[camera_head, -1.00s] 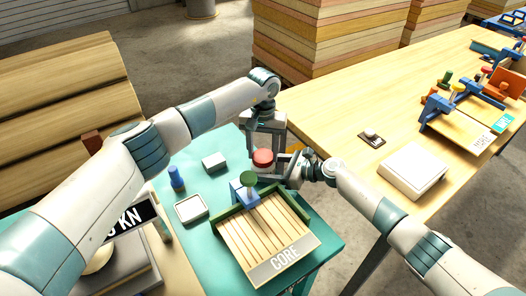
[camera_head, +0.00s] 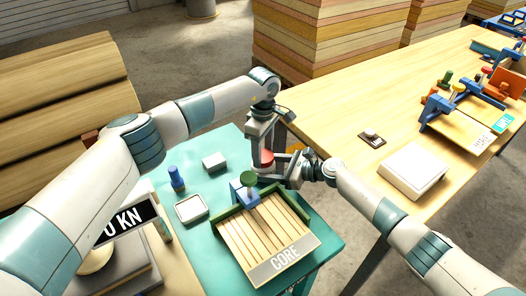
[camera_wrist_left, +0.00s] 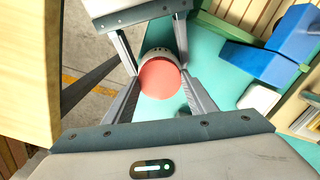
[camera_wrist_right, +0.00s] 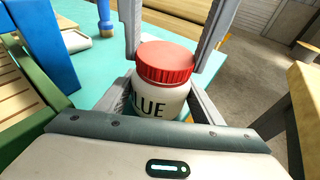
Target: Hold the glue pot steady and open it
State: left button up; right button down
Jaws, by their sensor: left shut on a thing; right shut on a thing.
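The glue pot is a white jar with dark lettering, clearest in the right wrist view (camera_wrist_right: 172,101). Its ribbed red lid (camera_wrist_right: 165,62) is on top; the pot looks upright. My right gripper (camera_head: 268,172) is shut on the white body from the side, below the lid. My left gripper (camera_head: 263,160) comes from above and is shut on the red lid, one finger on each side. In the left wrist view the lid (camera_wrist_left: 159,79) lies between the left fingers. In the head view the fingers hide most of the pot, and its base is hidden.
The pot is at the far right corner of a teal table (camera_head: 318,226). A slatted CORE tray (camera_head: 270,267), a blue-topped object (camera_head: 176,178), a grey block (camera_head: 214,161) and a white square dish (camera_head: 190,208) are near. A wooden table (camera_head: 330,105) stands to the right.

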pick_arm(q)
jog(key=n, duration=1.1)
jog(key=shift+n, duration=0.3)
jog(key=n, duration=1.1)
jog(key=shift+r+n, duration=0.1)
jog(key=shift+n, duration=0.2)
jog(key=n, duration=0.8)
jog(key=shift+n, duration=0.4)
jog(key=n, duration=0.4)
jog(key=shift+w, duration=0.1)
jog(key=n, duration=0.3)
jog(key=shift+n, duration=0.3)
